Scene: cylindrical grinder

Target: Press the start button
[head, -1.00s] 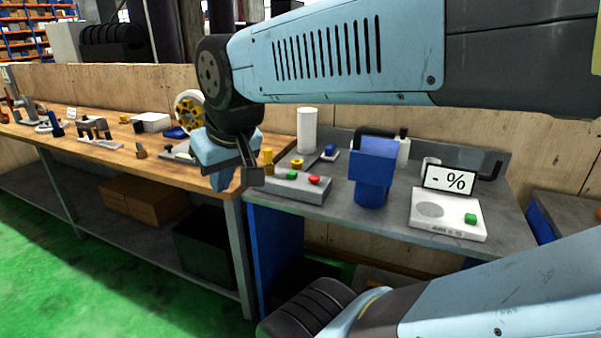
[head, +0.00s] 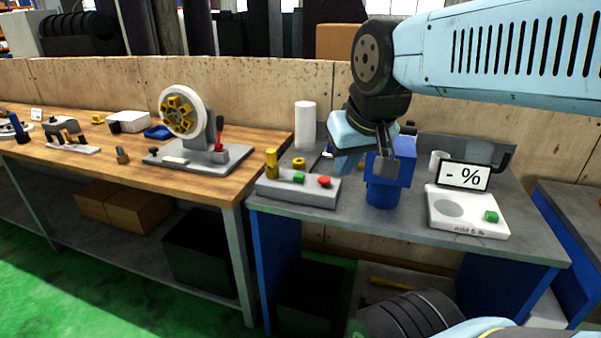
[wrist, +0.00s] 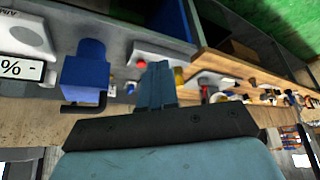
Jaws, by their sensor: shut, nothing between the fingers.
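A grey control box (head: 298,190) with a green button (head: 299,178) and a red button (head: 324,181) sits at the front left of the grey bench (head: 415,232). Another green button (head: 491,216) is on a white device (head: 455,226) with a "- %" display (head: 464,176). My gripper (head: 384,165) is above the bench, right of the control box, in front of part of a blue block-shaped thing (head: 381,195). Its fingers are together and empty; they also show in the wrist view (wrist: 157,78), with the red button (wrist: 141,64) beside them. They appear apart from both green buttons.
A yellow-hubbed wheel on a stand (head: 183,112) is on the wooden table (head: 200,183) at left. A white cylinder (head: 305,125) stands behind the control box, a yellow post (head: 271,163) at its left end. The wooden wall (head: 90,85) runs behind.

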